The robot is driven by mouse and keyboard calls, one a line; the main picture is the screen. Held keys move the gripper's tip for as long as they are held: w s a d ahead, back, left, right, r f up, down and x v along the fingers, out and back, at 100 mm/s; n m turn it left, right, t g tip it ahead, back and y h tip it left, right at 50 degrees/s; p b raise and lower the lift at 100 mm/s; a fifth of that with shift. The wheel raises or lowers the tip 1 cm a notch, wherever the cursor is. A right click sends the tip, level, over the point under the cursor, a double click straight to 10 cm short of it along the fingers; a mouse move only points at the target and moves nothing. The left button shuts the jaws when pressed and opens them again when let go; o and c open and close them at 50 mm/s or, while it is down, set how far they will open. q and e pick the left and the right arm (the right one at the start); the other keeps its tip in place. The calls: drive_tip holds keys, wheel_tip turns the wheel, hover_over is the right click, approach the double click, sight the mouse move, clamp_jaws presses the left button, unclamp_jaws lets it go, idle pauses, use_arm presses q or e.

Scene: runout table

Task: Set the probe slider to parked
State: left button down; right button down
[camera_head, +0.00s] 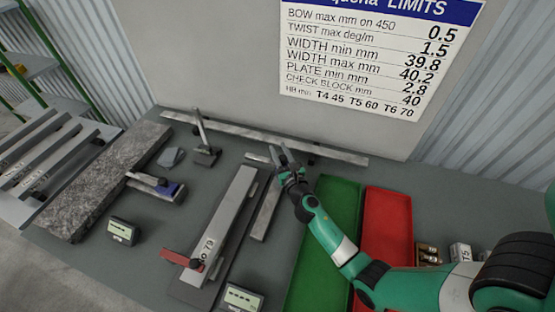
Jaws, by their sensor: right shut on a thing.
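My right gripper (282,157) reaches in from the right and is shut at the far end of a narrow grey bar (265,212), just in front of the long back rail (335,153). What it holds appears to be the probe slider, but the fingers hide most of it. I cannot read its position or any parked mark. A small pale flat piece (256,158) shows just left of the fingers. My left gripper is not in view.
A long grey gauge fixture with a red handle (181,259) lies left of the bar. A granite slab (105,190), a blue-marked gauge (165,187) and an upright stand (204,150) are farther left. Green (326,222) and red (387,222) trays lie right, partly under my arm.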

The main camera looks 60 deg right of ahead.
drive_tip(key=shift+f, duration=0.1)
drive_tip(key=c, duration=0.9)
unclamp_jaws()
drive_tip(key=o, duration=0.4)
drive_tip(key=shift+d, duration=0.25)
drive_tip(key=shift+a, duration=0.1)
drive_tip(key=shift+s+a, duration=0.1)
drive_tip(key=shift+s, duration=0.05)
drive_tip(key=p+v, duration=0.1)
drive_tip(key=v, duration=1)
drive_tip(key=shift+s+a, duration=0.1)
